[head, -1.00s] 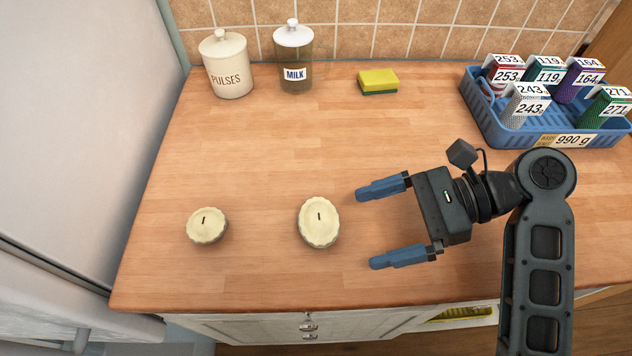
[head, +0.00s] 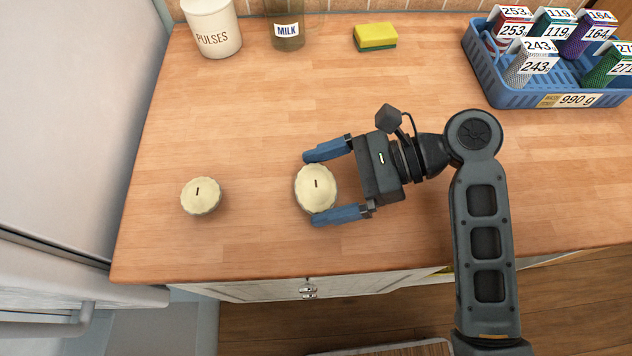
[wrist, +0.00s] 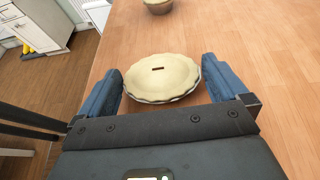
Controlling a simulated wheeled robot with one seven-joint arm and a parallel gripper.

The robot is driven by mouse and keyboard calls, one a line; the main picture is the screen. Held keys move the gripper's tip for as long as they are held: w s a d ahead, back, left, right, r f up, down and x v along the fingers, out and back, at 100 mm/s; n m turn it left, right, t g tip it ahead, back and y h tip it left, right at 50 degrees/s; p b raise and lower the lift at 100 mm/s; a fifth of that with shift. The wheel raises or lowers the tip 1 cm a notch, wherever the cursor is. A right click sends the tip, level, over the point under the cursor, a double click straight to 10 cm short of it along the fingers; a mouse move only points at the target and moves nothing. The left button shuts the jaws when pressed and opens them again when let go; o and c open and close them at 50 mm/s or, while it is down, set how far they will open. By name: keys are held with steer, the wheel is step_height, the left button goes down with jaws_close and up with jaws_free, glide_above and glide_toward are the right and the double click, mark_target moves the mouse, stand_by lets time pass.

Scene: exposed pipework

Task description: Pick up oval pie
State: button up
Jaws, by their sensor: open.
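The oval pie (head: 316,188) is cream-coloured with a crimped edge and a dark slot on top. It lies on the wooden counter in the middle of the head view, and it also shows in the wrist view (wrist: 160,76). My gripper (head: 311,188) is open, with one blue finger on each side of the pie. The near finger looks very close to the pie's edge; I cannot tell whether it touches. A second, rounder pie (head: 201,195) lies to the left, apart from my gripper. It shows at the top of the wrist view (wrist: 158,6).
A blue basket (head: 530,98) with several labelled containers stands at the back right. The counter's front edge lies below the pies.

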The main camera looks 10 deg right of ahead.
mark_target(326, 182)
steer(key=c, duration=0.8)
steer(key=shift+r, duration=0.1)
steer(key=shift+r, duration=0.5)
step_height(326, 182, up, 3)
steer(key=shift+f, duration=0.2)
steer(key=shift+s+d+r+p, duration=0.55)
steer(key=shift+s+d+r, duration=0.65)
steer(key=shift+d, duration=0.35)
steer(key=shift+s+d+r+p, duration=0.6)
steer(key=shift+s+d+r, duration=0.55)
steer(key=shift+d, duration=0.4)
steer(key=shift+s+d+r+p, duration=0.55)
steer(key=shift+s+d+r, duration=0.65)
steer(key=shift+d, duration=0.35)
